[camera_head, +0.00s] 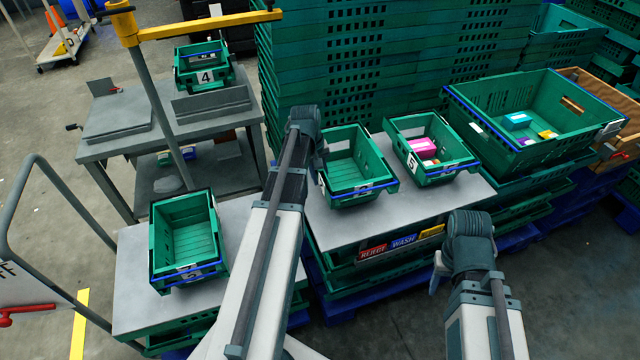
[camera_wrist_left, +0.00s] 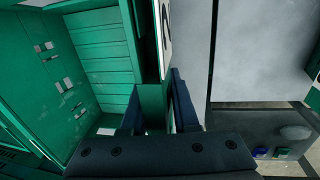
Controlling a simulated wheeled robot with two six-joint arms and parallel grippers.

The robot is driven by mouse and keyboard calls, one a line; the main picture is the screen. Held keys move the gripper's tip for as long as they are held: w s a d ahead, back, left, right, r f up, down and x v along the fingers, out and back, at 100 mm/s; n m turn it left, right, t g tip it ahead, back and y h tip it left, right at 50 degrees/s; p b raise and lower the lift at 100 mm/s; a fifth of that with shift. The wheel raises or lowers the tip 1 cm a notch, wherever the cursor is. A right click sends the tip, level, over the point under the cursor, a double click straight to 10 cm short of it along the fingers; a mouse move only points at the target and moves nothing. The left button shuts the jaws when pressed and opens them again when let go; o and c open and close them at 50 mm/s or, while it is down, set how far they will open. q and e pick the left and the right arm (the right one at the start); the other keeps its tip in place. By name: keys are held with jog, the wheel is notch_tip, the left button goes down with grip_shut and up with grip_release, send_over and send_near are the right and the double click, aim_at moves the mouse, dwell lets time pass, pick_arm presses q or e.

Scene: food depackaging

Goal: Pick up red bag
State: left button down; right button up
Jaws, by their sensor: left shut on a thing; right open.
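No red bag can be made out in either view. A pink package (camera_head: 423,147) lies in the green crate labelled 5 (camera_head: 448,176) on the right of the grey table. My left gripper (camera_wrist_left: 156,112) is shut on the labelled wall of a green crate (camera_wrist_left: 107,62), one finger inside and one outside. In the head view this seems to be the empty middle crate (camera_head: 352,148); my left arm hides the fingertips there. My right gripper (camera_head: 437,272) is open over the floor in front of the table, its fingers mostly hidden by its wrist.
A large green crate (camera_head: 480,92) with a blue box (camera_head: 516,120) and a yellow item stands at the back right. Another empty green crate (camera_head: 166,240) is on the left of the table (camera_head: 135,290). Tall crate stacks (camera_head: 360,75) block the back.

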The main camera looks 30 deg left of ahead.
pick_arm(q)
jog(key=shift+f+b, duration=0.35)
jog(key=shift+f, duration=0.5)
pick_arm(e)
jog(key=shift+f, duration=0.9)
pick_arm(q)
jog(key=shift+f, duration=0.15)
jog(key=c, duration=0.7)
grip_release()
pick_arm(e)
jog(key=shift+f, duration=0.1)
pick_arm(q)
jog(key=r+p, duration=0.4)
jog(key=s+a+r+p, duration=0.1)
jog(key=r+p, duration=0.7)
jog(key=shift+s+a+r, duration=0.15)
jog(key=shift+s+a, duration=0.05)
jog(key=shift+s, duration=0.1)
pick_arm(e)
notch_tip(320, 180, up, 12)
